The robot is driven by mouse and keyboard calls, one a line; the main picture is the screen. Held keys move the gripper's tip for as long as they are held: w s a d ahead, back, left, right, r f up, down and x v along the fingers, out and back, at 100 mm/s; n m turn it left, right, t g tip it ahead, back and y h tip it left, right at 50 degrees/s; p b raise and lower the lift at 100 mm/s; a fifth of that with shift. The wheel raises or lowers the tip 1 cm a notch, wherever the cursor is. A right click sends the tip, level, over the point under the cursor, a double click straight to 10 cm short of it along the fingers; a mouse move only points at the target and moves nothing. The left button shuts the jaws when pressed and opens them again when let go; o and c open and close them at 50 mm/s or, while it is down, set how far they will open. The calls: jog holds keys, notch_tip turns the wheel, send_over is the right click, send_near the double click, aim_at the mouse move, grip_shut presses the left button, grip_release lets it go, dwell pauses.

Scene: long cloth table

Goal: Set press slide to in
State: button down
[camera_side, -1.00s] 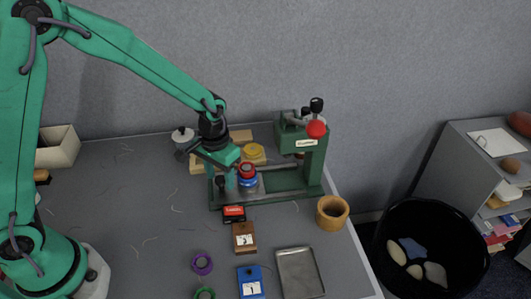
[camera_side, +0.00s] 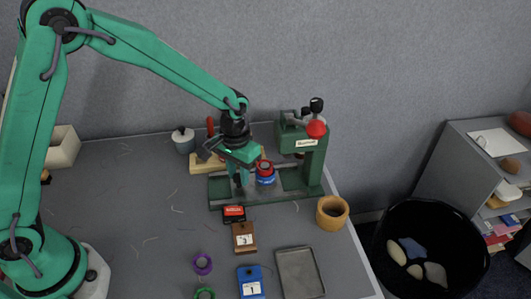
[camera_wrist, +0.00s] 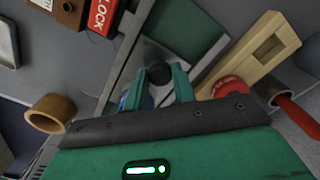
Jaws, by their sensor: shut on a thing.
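The green press (camera_side: 314,165) stands at the table's right side, with a lever with a red ball (camera_side: 316,129) at its top right. Its slide runs along the base and carries a red and blue round piece (camera_side: 265,175), which stands left of the press column. My gripper (camera_side: 239,178) is low at the left part of the base, shut on the slide's black knob. The wrist view shows the black knob (camera_wrist: 159,72) between my two green fingers. The round piece is mostly hidden by my gripper in the wrist view.
A red box (camera_side: 234,213), a brown block (camera_side: 244,238), a blue block (camera_side: 250,282) and a metal tray (camera_side: 300,272) lie in front. A wooden piece (camera_side: 205,164) and a lidded pot (camera_side: 183,140) are behind.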

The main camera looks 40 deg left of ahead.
jog(key=shift+w+d, duration=0.8)
jog(key=shift+w, duration=0.1)
jog(key=c, duration=1.1)
grip_release()
jog(key=shift+c, duration=0.2)
jog(key=shift+r, duration=0.1)
notch_tip(320, 180, up, 8)
